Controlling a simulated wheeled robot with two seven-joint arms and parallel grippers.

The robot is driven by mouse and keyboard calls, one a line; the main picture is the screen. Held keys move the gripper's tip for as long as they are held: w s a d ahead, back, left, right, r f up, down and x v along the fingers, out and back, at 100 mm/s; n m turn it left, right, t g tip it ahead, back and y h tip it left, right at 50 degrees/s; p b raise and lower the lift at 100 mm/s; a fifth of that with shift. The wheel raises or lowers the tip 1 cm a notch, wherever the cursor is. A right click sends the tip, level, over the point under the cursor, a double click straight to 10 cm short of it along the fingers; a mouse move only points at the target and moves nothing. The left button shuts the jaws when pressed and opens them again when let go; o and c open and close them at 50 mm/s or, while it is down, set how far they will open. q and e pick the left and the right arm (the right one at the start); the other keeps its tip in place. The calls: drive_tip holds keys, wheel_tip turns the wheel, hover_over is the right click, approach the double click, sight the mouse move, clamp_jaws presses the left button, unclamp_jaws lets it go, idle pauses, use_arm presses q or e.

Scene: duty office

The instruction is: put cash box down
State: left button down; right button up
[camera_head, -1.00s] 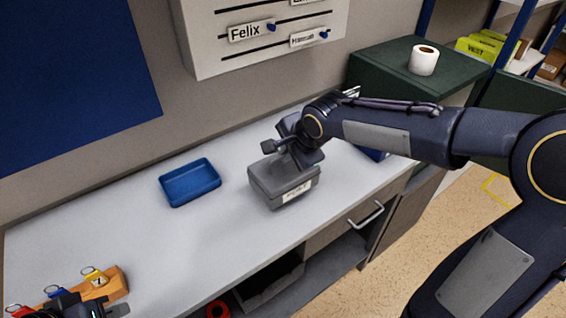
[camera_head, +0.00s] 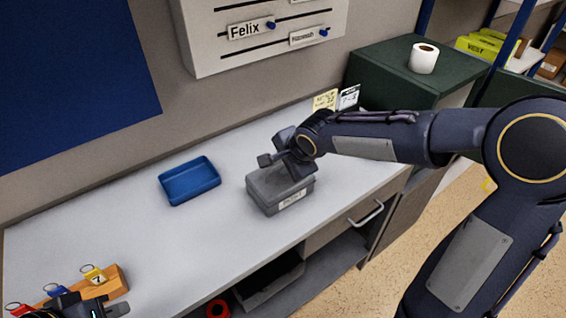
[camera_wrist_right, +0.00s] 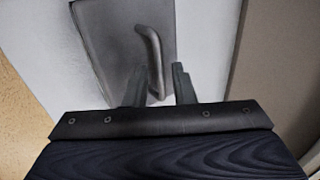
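The grey cash box (camera_head: 268,196), with a pale label on its front, appears to rest upright on the light desk (camera_head: 120,225), right of the blue tray. Its lid (camera_wrist_right: 105,40) and bar handle (camera_wrist_right: 153,50) show in the right wrist view. My right gripper (camera_head: 287,168) is over the lid. In the right wrist view, its two fingers (camera_wrist_right: 162,80) stand apart on either side of the handle, with visible gaps, so it looks open around it. My left gripper (camera_head: 105,310) is partly in view at the bottom left corner; its fingers are not clear.
The blue tray (camera_head: 190,182) lies left of the box. A wooden block (camera_head: 112,285) with coloured key tags is at the near left. A dark green cabinet (camera_head: 400,70) with a white roll (camera_head: 423,59) stands at the right. Desk around the box is clear.

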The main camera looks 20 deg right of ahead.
drive_tip(key=shift+o, duration=0.3)
drive_tip(key=shift+r, duration=0.1)
drive_tip(key=shift+r, duration=0.2)
drive_tip(key=v, duration=1.1)
drive_tip(key=s+d+f+n, duration=0.2)
drive_tip(key=s+n, duration=0.4)
drive_tip(key=s, duration=0.4)
drive_tip(key=s+d+f+n+y, duration=0.1)
drive_tip(key=s+f+n, duration=0.4)
drive_tip(key=s, duration=0.6)
drive_tip(key=shift+s+d+f+n+g+y, duration=0.15)
drive_tip(key=shift+d+n+g+y, duration=0.2)
drive_tip(key=shift+n, duration=0.45)
